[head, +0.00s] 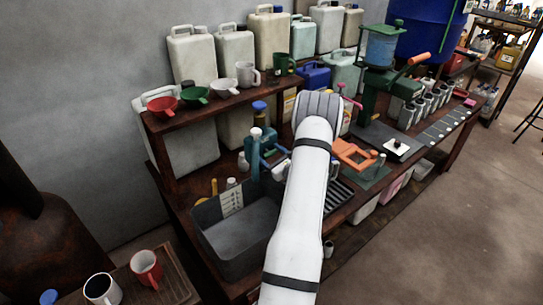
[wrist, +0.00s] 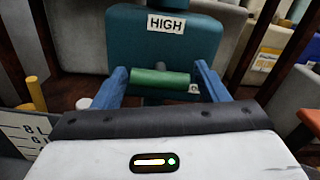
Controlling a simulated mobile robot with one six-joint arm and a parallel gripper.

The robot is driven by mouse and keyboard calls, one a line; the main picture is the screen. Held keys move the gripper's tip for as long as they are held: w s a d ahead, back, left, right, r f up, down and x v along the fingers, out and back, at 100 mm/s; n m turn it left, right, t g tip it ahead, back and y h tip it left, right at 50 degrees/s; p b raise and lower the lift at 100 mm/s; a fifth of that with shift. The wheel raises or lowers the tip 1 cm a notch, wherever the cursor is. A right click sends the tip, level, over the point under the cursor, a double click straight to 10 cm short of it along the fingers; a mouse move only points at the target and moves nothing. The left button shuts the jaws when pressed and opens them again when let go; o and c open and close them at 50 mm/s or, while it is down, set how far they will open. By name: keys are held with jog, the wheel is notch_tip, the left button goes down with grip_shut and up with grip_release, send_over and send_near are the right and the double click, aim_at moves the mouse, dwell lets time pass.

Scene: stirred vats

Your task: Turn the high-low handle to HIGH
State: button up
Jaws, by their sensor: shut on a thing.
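In the wrist view, the high-low handle is a short green bar (wrist: 159,78) lying crosswise in front of a teal housing (wrist: 150,50). A white label reading HIGH (wrist: 166,23) is on the housing above the bar. My gripper (wrist: 160,80) has its two blue fingers at the bar's two ends, shut on it.
A dark grey basin (head: 205,230) with a level scale lies left of my arm. A wooden shelf (head: 160,122) with cups and funnels is behind. An orange tool (head: 355,153) and a green-and-blue vat stand (head: 380,55) are to the right. Open floor lies at lower right.

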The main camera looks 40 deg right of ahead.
jog(key=n+b, duration=0.1)
jog(key=b, duration=0.2)
jog(key=f+n+b, duration=0.1)
jog(key=n+b, duration=0.1)
jog(key=b, duration=0.2)
jog(key=n+b, duration=0.5)
jog(key=b, duration=0.6)
jog(key=n+b, duration=0.4)
jog(key=b, duration=0.7)
jog(key=shift+f+n+b, duration=0.1)
jog(key=shift+n+b, duration=0.2)
jog(key=n+b, duration=0.4)
jog(key=b, duration=0.5)
jog(key=shift+r, duration=0.2)
jog(key=n+b, duration=0.1)
jog(key=b, duration=0.1)
jog(key=shift+r+b, duration=0.2)
jog(key=shift+b, duration=0.1)
jog(key=shift+r+b, duration=0.15)
jog(key=shift+b, duration=0.15)
jog(key=o, duration=1)
